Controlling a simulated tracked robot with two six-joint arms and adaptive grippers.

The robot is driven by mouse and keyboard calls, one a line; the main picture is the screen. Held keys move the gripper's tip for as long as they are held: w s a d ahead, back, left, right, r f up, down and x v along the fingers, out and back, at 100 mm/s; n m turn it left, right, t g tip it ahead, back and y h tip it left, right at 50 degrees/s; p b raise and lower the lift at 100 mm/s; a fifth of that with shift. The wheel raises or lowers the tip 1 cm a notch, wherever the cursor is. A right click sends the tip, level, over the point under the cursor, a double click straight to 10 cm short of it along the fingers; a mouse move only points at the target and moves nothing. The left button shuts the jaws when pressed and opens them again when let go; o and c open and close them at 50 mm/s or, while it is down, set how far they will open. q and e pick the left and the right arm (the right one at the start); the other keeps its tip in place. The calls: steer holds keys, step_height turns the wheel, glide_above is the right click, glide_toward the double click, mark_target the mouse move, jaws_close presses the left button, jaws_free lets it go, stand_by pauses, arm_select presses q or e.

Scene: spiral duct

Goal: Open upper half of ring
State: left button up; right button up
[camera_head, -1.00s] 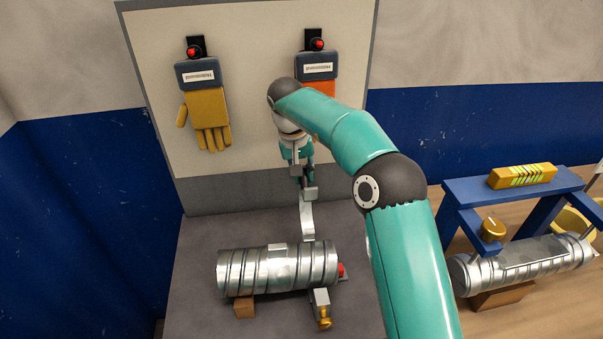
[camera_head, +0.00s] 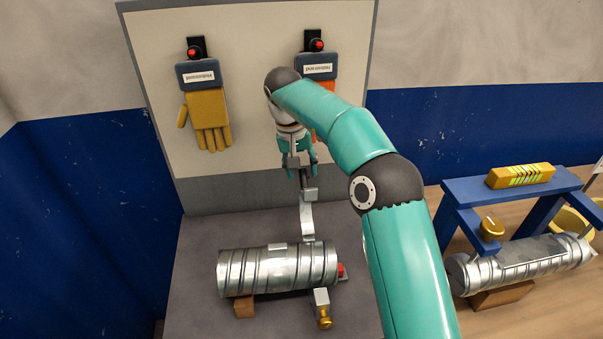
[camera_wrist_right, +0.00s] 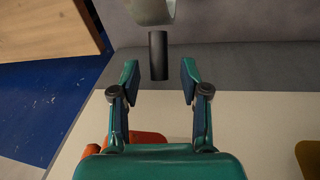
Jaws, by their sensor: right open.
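The ring's upper half (camera_head: 307,217) is a curved silver band. It stands swung up behind the silver spiral duct (camera_head: 255,270), which lies on a grey table. In the right wrist view the band's edge (camera_wrist_right: 152,8) shows at the top, with a dark cylindrical handle (camera_wrist_right: 158,55) below it. My right gripper (camera_head: 303,172) is above and behind the duct, at the handle end of the band. In the wrist view its two fingers (camera_wrist_right: 159,75) are spread, with the handle's end between or just beyond the tips. Contact is not visible. My left gripper is not in view.
A brass-coloured knob (camera_head: 325,318) sits at the ring's front. A wooden block (camera_head: 244,307) supports the duct. A panel behind carries a yellow glove (camera_head: 207,120) and an orange one, partly hidden by my arm. A blue stand (camera_head: 465,190) and second duct (camera_head: 520,265) are at right.

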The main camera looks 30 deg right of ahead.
steer(key=shift+a+r, duration=0.25)
steer(key=shift+r, duration=1.05)
steer(key=shift+a+r, duration=0.25)
steer(key=shift+r, duration=1)
